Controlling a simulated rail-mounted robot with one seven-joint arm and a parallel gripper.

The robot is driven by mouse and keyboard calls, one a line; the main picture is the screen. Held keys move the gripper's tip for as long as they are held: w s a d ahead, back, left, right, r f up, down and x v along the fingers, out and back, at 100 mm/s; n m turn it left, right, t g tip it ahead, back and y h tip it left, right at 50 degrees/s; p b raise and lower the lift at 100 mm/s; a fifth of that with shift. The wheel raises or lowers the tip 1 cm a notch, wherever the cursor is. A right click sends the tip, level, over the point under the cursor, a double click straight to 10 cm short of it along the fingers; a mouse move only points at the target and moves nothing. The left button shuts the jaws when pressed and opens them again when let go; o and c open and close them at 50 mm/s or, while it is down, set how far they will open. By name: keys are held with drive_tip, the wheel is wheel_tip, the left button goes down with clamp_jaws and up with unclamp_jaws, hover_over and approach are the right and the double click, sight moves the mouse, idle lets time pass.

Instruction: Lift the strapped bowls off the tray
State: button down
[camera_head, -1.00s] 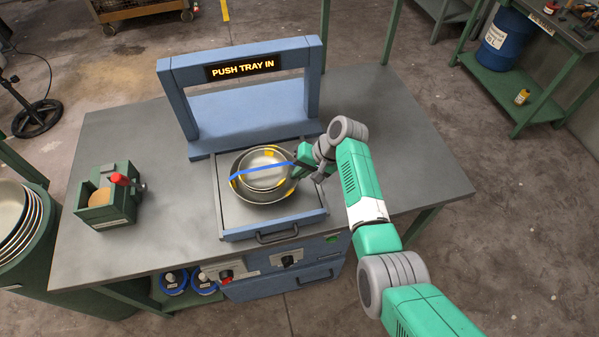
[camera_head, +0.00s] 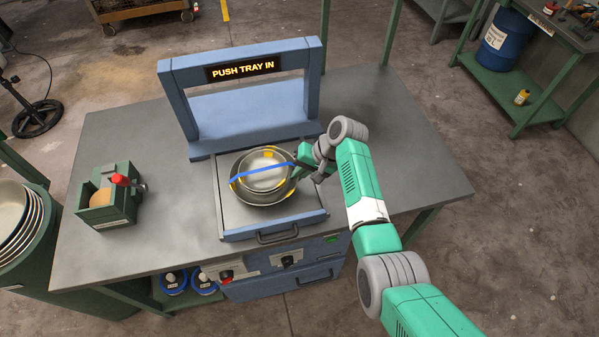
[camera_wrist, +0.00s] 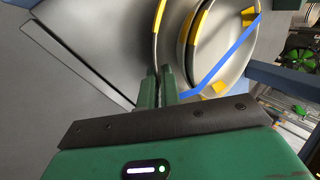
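The strapped bowls (camera_head: 264,178) are nested metal bowls with yellow marks and a blue strap across them. They are at the tray (camera_head: 237,215), which is pulled out in front of the blue frame; whether their base touches it is hidden. My gripper (camera_head: 299,171) is at the bowls' right side. In the wrist view, the fingers of my gripper (camera_wrist: 158,88) are close together with the outer bowl's rim between them. The blue strap (camera_wrist: 228,57) crosses the bowls to the right of the fingers there.
The blue frame (camera_head: 178,100) behind the tray has a sign reading "PUSH TRAY IN" (camera_head: 242,69). A green box (camera_head: 107,205) with a red-topped part stands on the left of the table (camera_head: 165,235). A stack of bowls (camera_head: 18,225) is at far left. The table's right side is mostly clear.

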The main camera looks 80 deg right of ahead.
drive_tip(key=shift+r+p, duration=1.25)
drive_tip(key=shift+r, duration=0.1)
wheel_tip(320, 180, up, 7)
drive_tip(key=p, duration=0.6)
drive_tip(key=shift+p, duration=0.3)
